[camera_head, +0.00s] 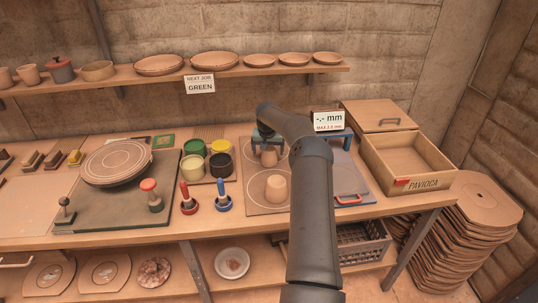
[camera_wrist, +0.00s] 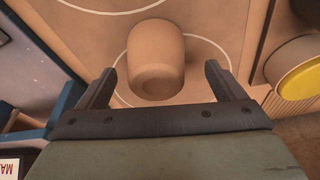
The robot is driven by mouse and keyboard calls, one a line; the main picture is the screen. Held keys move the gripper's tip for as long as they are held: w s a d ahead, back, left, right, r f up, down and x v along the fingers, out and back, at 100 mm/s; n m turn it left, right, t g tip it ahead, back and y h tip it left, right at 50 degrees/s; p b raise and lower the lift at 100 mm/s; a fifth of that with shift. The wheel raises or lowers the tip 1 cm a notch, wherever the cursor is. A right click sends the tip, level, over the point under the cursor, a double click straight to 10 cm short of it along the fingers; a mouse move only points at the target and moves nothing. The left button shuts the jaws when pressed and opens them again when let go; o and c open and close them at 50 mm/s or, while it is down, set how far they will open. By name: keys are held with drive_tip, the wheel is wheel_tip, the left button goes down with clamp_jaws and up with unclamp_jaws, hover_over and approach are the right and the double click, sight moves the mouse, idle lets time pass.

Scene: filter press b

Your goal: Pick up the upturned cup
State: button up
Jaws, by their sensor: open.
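Two tan clay cups, wider at the base, stand on the board with drawn circles (camera_head: 250,205): a rear cup (camera_head: 268,158) and a front cup (camera_head: 277,189). Both look upturned in the head view. My gripper (camera_wrist: 160,70) is open and empty. In the wrist view the rear cup (camera_wrist: 156,45) shows between and beyond its two fingers, with a round darker recess on the end facing the camera. The fingers appear apart from it.
Paint pots (camera_head: 220,165) stand close left of the cups; a yellow one (camera_wrist: 302,78) is at right in the wrist view. A wooden box (camera_head: 408,175) stands further right. Red and blue-handled tools (camera_head: 223,200) stand front left.

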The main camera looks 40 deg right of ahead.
sight(269, 154)
drive_tip(key=shift+p+x, duration=0.55)
drive_tip(key=shift+x, duration=1.3)
drive_tip(key=shift+s+d, duration=0.15)
drive_tip(key=c, duration=1.1)
drive_tip(key=shift+r, duration=0.2)
